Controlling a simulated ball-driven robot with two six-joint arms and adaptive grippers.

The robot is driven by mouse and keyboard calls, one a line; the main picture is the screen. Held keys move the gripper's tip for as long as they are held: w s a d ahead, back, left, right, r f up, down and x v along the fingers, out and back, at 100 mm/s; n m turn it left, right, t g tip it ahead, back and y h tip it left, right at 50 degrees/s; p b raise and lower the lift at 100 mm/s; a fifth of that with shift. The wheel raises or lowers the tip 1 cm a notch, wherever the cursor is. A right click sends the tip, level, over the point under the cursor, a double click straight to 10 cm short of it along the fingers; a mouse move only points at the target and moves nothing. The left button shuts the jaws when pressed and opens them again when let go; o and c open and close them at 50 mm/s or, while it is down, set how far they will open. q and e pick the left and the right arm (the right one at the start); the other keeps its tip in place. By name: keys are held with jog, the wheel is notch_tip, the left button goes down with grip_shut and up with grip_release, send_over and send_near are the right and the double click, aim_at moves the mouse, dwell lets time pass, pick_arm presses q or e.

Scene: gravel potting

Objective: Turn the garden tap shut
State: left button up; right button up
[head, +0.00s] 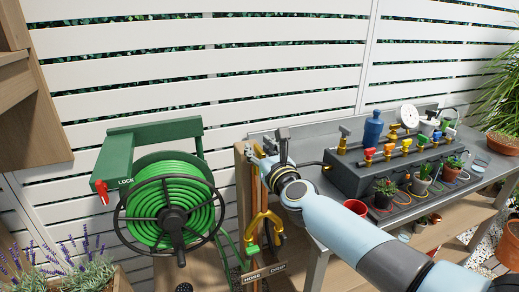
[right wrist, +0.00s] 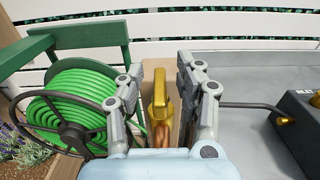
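The brass garden tap (right wrist: 160,100) is on a wooden post (right wrist: 150,66); its yellow-brass upper part stands between my right gripper's fingers in the right wrist view. A gap shows on each side, so the fingers do not appear to touch it. In the head view my right gripper (head: 274,150) is at the top of the wooden post (head: 243,190), beside the brass tap (head: 258,150), which it partly hides. The right gripper is open. Whether the tap is turned on cannot be told. My left gripper is not in view.
A green hose reel (head: 172,208) with a red lock lever (head: 103,192) stands left of the post. A grey bench (head: 300,130) to the right holds a dark manifold box (head: 350,180) with coloured valves and small pots. A yellow forked fitting (head: 262,222) hangs below.

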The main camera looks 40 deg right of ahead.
grip_shut()
